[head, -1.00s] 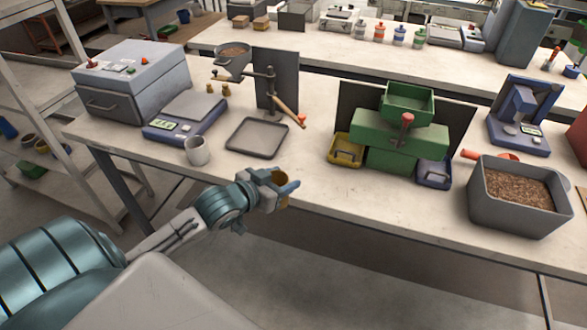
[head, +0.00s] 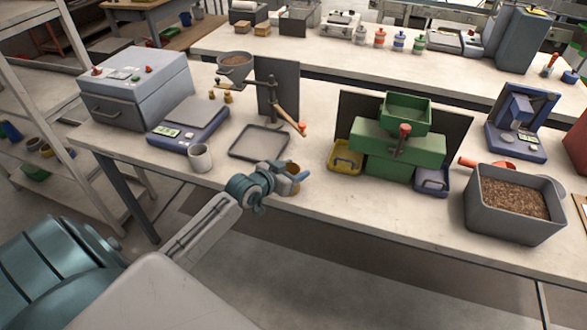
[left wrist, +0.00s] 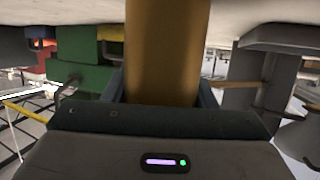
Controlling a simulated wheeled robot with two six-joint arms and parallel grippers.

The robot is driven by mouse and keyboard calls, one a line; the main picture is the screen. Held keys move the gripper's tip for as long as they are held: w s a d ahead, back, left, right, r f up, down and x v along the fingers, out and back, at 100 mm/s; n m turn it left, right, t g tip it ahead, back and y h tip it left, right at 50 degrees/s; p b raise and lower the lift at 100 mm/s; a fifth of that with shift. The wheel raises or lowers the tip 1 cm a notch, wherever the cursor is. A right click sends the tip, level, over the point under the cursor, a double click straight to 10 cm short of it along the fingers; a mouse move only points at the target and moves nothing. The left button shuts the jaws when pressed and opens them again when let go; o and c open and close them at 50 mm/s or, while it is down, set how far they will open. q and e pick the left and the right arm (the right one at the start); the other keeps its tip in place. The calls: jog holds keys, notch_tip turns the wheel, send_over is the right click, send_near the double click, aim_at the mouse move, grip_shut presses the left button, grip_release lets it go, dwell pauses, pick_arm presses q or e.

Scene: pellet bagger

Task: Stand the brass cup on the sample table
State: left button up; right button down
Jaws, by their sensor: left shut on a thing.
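My left gripper (head: 291,179) is shut on the brass cup (head: 292,168), at the front edge of the near table in the head view. Only a small part of the cup shows there between the fingers. In the left wrist view the brass cup (left wrist: 168,50) fills the middle, between the fingers, and that view appears upside down. Which surface is the sample table is not marked; the near table (head: 300,200) has bare top around the gripper. I cannot tell whether the cup touches it. My right gripper is not in view.
A grey tray (head: 259,143) lies just behind the gripper, with a white mug (head: 200,158) to its left. A green machine (head: 398,150) with a yellow bin (head: 346,159) and a blue bin (head: 432,181) stands to the right. A pellet-filled grey bin (head: 510,222) stands farther right.

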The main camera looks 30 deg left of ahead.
pick_arm(q)
jog(key=shift+f, duration=0.15)
jog(key=o, duration=1)
jog(key=shift+r, duration=0.2)
jog(key=shift+s+a, duration=0.1)
jog(key=shift+s, duration=0.25)
jog(key=v, duration=1.1)
jog(key=shift+s+p, duration=0.15)
jog(key=shift+p, duration=0.2)
